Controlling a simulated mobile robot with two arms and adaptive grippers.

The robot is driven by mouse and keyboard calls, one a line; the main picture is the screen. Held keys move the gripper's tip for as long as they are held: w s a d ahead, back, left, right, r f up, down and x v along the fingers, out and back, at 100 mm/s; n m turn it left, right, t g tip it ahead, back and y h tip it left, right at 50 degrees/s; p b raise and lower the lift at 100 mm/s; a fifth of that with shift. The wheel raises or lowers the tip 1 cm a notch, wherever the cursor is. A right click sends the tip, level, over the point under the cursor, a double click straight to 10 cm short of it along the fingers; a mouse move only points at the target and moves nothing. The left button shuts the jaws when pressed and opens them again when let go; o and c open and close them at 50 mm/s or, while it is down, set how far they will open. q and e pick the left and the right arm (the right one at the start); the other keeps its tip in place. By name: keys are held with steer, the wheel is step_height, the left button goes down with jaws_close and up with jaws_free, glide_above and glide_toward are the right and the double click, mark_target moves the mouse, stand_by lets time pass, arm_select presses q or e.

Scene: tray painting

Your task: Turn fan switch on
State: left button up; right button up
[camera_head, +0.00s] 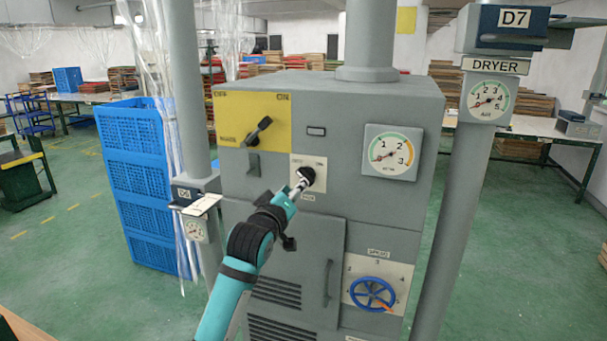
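A small black rotary switch (308,175) sits on a pale plate (318,162) on the front of the grey machine (345,110). The plate has small lettering at its top and a label below that is too small to read surely. My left arm comes up from the bottom, left of the middle. The fingertips of my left gripper (301,184) are at the switch and partly cover it. They look narrow and close together, but I cannot tell whether they grip the switch. My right gripper is not in view.
A black lever (259,131) on a yellow panel (230,110) tilts up and right, toward ON. A blue handwheel (372,293) is at lower right. A grey post (185,80) with a small gauge (195,231) stands left; the dryer post (460,200) stands right.

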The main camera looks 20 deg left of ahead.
arm_select(q)
steer(key=w+p, duration=0.1)
steer(key=w, duration=0.5)
steer(key=shift+w+p, duration=0.2)
steer(key=shift+p, duration=0.1)
steer(key=shift+c, duration=0.4)
jaws_close()
